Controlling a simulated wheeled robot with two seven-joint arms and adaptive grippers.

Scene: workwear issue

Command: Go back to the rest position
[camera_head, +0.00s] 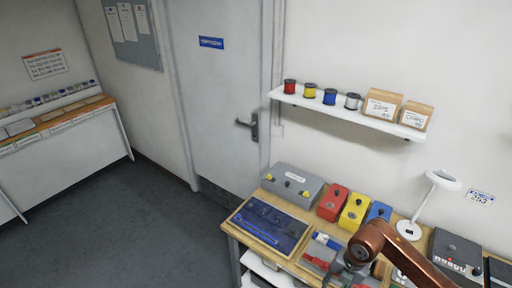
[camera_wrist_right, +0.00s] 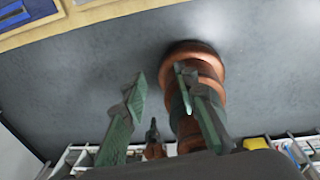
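My right arm (camera_head: 405,256) reaches in from the lower right in the head view, over the workbench (camera_head: 237,228). Its end partly hides things on the bench, and its fingers are hard to make out there. In the right wrist view my right gripper (camera_wrist_right: 160,85) has its two green fingers spread apart, with nothing held between them. Grey floor (camera_wrist_right: 90,75) lies beyond the fingers. My left gripper is not seen in the head view.
On the bench are a blue mat (camera_head: 268,225), a grey box (camera_head: 293,183), red (camera_head: 333,202), yellow (camera_head: 354,211) and blue (camera_head: 378,212) boxes, and a white lamp (camera_head: 428,203). A shelf (camera_head: 345,112) with spools hangs above. Open floor (camera_head: 120,220) lies at left.

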